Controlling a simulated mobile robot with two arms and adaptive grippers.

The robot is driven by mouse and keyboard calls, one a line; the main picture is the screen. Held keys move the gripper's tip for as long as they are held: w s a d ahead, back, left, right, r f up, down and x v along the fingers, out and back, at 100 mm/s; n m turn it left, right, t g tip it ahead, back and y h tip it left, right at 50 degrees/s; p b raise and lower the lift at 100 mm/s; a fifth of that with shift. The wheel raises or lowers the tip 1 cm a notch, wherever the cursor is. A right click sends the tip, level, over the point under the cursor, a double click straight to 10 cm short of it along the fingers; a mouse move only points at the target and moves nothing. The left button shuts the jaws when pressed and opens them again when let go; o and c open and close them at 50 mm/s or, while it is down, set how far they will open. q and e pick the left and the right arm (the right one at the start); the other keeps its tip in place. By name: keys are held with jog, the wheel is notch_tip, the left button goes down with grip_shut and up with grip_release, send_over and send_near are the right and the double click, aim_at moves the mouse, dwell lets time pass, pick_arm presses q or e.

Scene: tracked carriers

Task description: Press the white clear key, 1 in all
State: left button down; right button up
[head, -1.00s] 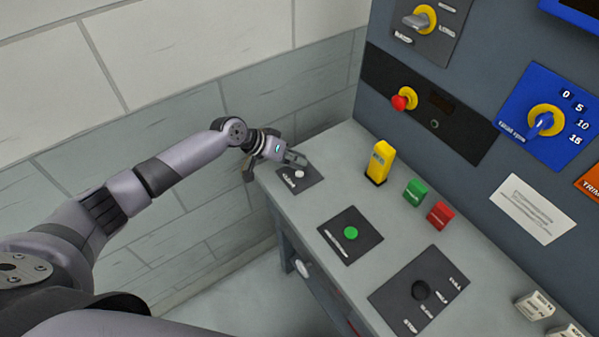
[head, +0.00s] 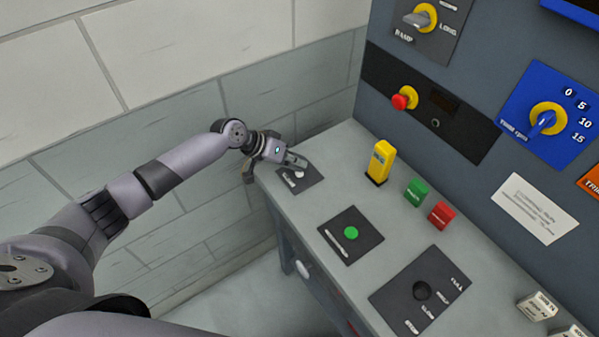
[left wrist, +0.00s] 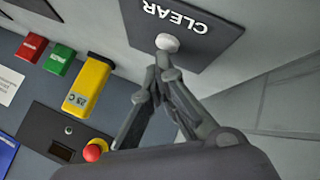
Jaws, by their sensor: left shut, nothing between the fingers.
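The white clear key (head: 299,175) is a small round button on a dark plate (head: 311,184) at the far left end of the grey desk. In the left wrist view the key (left wrist: 167,42) sits below the word CLEAR on its plate (left wrist: 205,25). My left gripper (head: 300,164) is shut and empty, with its fingertips right at the key. In the left wrist view the fingertips (left wrist: 164,66) overlap the key's edge; I cannot tell whether they touch it or how far it is pressed. My right gripper is not in view.
A yellow block marked 25 C (head: 380,162), a green key (head: 415,192) and a red key (head: 441,215) stand along the panel. A green button (head: 351,233) and a black knob (head: 422,290) lie nearer. A red mushroom button (head: 401,101) juts from the panel. A brick wall is left.

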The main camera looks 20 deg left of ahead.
pick_arm(q)
jog(key=shift+f+b, duration=0.35)
jog(key=shift+f, duration=0.15)
jog(key=shift+r, duration=0.1)
dwell(0.5)
jog(key=shift+r+p, duration=0.75)
jog(key=shift+r, duration=0.05)
notch_tip(320, 180, up, 5)
jog(key=p, duration=0.4)
dwell(0.6)
